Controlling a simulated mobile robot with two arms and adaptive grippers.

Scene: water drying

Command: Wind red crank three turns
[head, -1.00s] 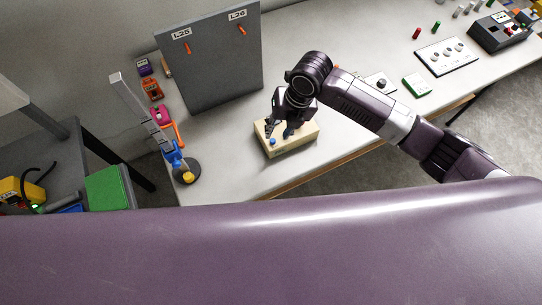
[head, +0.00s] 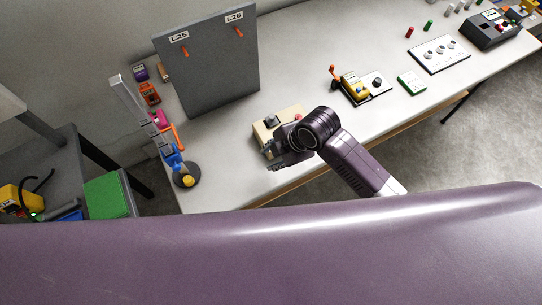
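An orange-red upright handle (head: 334,73), which looks like the crank, stands beside a yellow block (head: 354,88) on a small white panel (head: 379,97) with a black knob. My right gripper (head: 278,165) is well to the left of it, low at the front edge of a beige box (head: 261,135). My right wrist hides much of the box. A small red part (head: 298,117) shows at the back of the box beside my wrist. The fingers are small and partly hidden, so their opening is unclear. My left gripper is out of view.
A grey board (head: 210,70) with orange pegs stands behind the box. A stand with a blue clamp (head: 172,157) is at the left. The table's front edge is near my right arm.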

